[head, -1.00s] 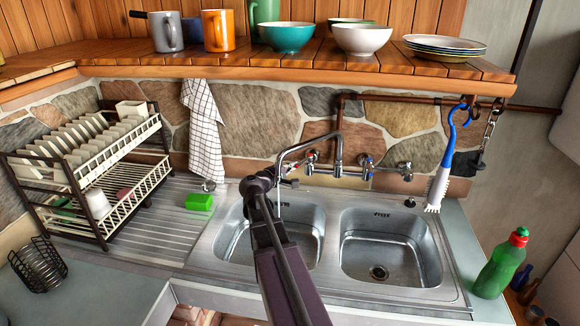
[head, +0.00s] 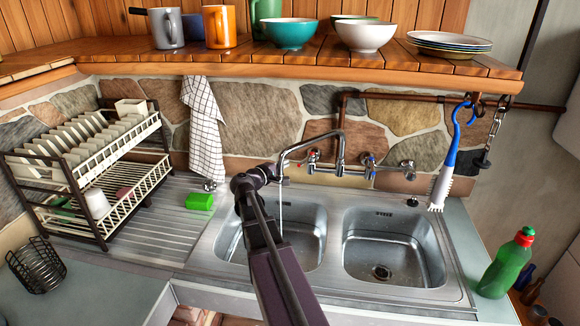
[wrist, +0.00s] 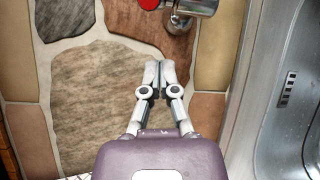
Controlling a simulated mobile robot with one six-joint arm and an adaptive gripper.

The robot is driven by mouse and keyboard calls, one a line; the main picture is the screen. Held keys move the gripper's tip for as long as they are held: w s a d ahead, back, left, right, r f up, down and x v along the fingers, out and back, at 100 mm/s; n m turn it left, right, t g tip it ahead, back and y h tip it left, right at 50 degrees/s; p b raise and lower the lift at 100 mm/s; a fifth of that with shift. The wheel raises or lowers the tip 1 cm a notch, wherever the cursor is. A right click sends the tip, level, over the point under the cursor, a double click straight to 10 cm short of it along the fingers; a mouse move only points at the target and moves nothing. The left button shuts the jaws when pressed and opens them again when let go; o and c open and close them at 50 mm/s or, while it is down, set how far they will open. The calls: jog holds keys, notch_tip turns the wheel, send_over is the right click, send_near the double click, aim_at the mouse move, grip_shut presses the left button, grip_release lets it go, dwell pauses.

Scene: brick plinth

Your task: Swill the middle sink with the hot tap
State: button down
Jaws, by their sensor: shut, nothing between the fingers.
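Two steel basins show in the head view: a left basin (head: 300,248) and a right basin (head: 385,258); I cannot tell which is the middle sink. The curved spout (head: 312,140) hangs over the left basin, and a thin stream of water (head: 281,215) seems to fall from it. The tap with red marking (head: 313,157) is on the wall behind; its red knob (wrist: 149,3) and chrome body (wrist: 190,8) show at the top of the wrist view. The blue-marked tap (head: 369,159) is to its right. My gripper (wrist: 160,75) is shut and empty, in front of the stone wall, apart from the red knob.
A green sponge (head: 200,202) lies on the drainer, left of my wrist. A dish rack (head: 85,180) stands further left. A checked towel (head: 205,130) hangs behind. A brush (head: 445,180) hangs at right above a green bottle (head: 506,265). The shelf (head: 300,68) overhangs the taps.

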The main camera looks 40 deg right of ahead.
jog(key=s+a, duration=0.6)
jog(key=a, duration=0.1)
jog(key=shift+s+a+r+p, duration=0.3)
jog(key=shift+s+p, duration=0.05)
jog(key=shift+w, duration=0.1)
jog(key=w+a+r+m+g+y+p, duration=0.1)
jog(key=w+r+m+g+y+p, duration=0.1)
jog(key=w+m+g, duration=0.7)
jog(key=w+r+m+p, duration=0.1)
jog(key=w+p, duration=0.1)
jog(key=w, duration=0.1)
jog(key=shift+a+r+m+g, duration=0.15)
jog(key=shift+a+m+g, duration=0.1)
jog(key=shift+m+g, duration=0.05)
jog(key=shift+d, duration=0.1)
send_near(306, 161)
jog(key=w+d, duration=0.2)
jog(key=d, duration=0.1)
jog(key=shift+s+d+f+b, duration=0.15)
jog(key=shift+s+d+b, duration=0.1)
jog(key=shift+s, duration=0.4)
jog(key=shift+s+d+f+b, duration=0.1)
jog(key=shift+s+d+b, duration=0.15)
jog(key=shift+s, duration=0.45)
jog(key=shift+s+d+f+b, duration=0.2)
jog(key=shift+s+b, duration=0.1)
jog(key=shift+s, duration=0.35)
